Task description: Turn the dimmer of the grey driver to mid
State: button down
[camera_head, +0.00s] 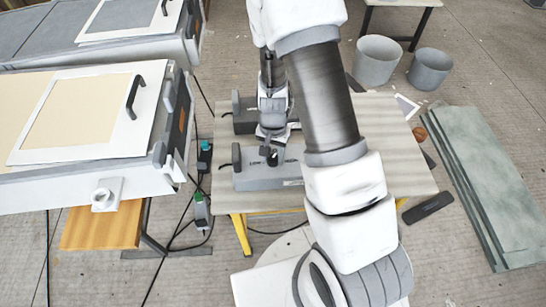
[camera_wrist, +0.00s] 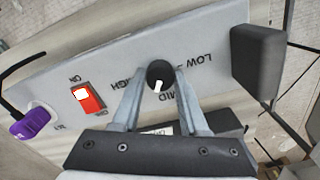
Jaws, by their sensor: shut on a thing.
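The grey driver (camera_head: 270,181) lies on the table with LOW, MID and HIGH lettering on its face. It also fills much of the wrist view (camera_wrist: 222,48). Its dimmer is a round black knob (camera_wrist: 158,71) with a white pointer mark. The mark is on the knob's lower side in the wrist view, towards the MID lettering. My gripper (camera_wrist: 160,78) is shut on the knob, one finger on each side. In the head view my gripper (camera_head: 270,155) is over the driver's top, and the knob is mostly hidden there.
The driver has a red rocker switch (camera_wrist: 88,98), a purple connector (camera_wrist: 30,124) and a dark end block (camera_wrist: 258,56). A second, darker driver (camera_head: 245,116) stands behind. The wooden table (camera_head: 390,150) is clear to the right. Mould boxes (camera_head: 85,115) stand at left, with cables between.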

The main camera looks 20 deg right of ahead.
jog(key=n+b, duration=0.2)
jog(key=n, duration=0.4)
jog(key=shift+n, duration=0.4)
dwell(0.3)
jog(key=shift+c, duration=2.2)
grip_release()
notch_tip(320, 180, up, 18)
jog(key=p, duration=0.2)
jog(key=shift+f, duration=0.25)
notch_tip(320, 180, up, 11)
jog(key=t, duration=0.3)
send_over(273, 158)
jog(key=s, duration=0.6)
jog(key=s+r+t+p, duration=0.1)
jog(key=s+r+t, duration=0.1)
jog(key=s+r, duration=0.5)
jog(key=shift+s+r+t, duration=0.25)
jog(key=shift+s+t, duration=0.05)
jog(key=shift+s, duration=0.85)
